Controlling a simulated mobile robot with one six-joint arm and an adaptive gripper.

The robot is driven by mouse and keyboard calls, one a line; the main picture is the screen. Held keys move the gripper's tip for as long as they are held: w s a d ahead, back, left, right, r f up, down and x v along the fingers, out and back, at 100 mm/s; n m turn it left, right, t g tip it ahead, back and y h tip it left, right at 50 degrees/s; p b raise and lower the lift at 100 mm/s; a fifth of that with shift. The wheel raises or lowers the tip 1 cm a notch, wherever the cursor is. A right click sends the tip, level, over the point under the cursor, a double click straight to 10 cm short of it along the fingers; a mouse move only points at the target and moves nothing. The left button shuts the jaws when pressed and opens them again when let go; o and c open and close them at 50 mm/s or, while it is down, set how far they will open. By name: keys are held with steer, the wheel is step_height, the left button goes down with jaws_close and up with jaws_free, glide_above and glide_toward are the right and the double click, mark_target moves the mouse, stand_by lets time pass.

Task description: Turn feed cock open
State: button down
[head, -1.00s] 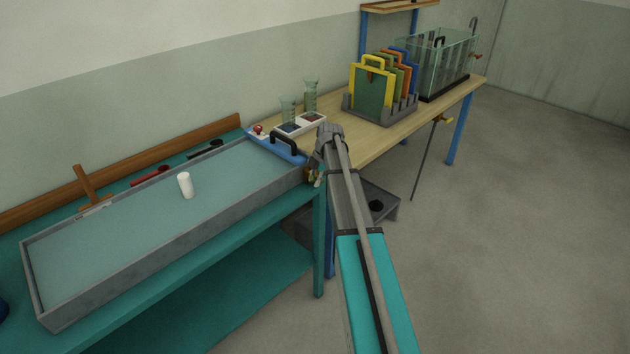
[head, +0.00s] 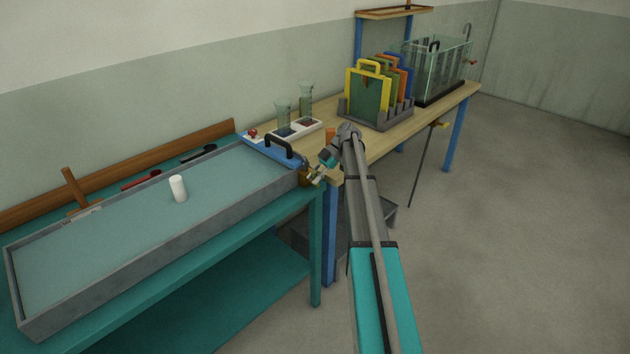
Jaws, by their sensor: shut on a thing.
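The feed cock appears to be the small brass fitting (head: 305,179) at the right front corner of the long grey water tray (head: 150,245). My gripper (head: 316,177) is at this corner, its fingers pointing down and left onto the fitting. It is shut on it, though the fingertips are small and partly merge with the brass. The handle's exact angle is too small to tell.
A white cylinder (head: 178,188) stands in the tray. A wooden table (head: 425,108) behind holds a rack of coloured plates (head: 375,112) and a glass tank (head: 440,70). Floor at right is clear.

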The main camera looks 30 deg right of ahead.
steer(key=shift+w, duration=0.15)
steer(key=c, duration=0.8)
jaws_free()
steer(key=shift+o, duration=1.3)
steer(key=shift+r, duration=0.15)
steer(key=shift+r+p, duration=0.95)
steer(key=shift+p, duration=0.15)
steer(key=shift+f, duration=0.1)
steer(key=shift+s, duration=0.25)
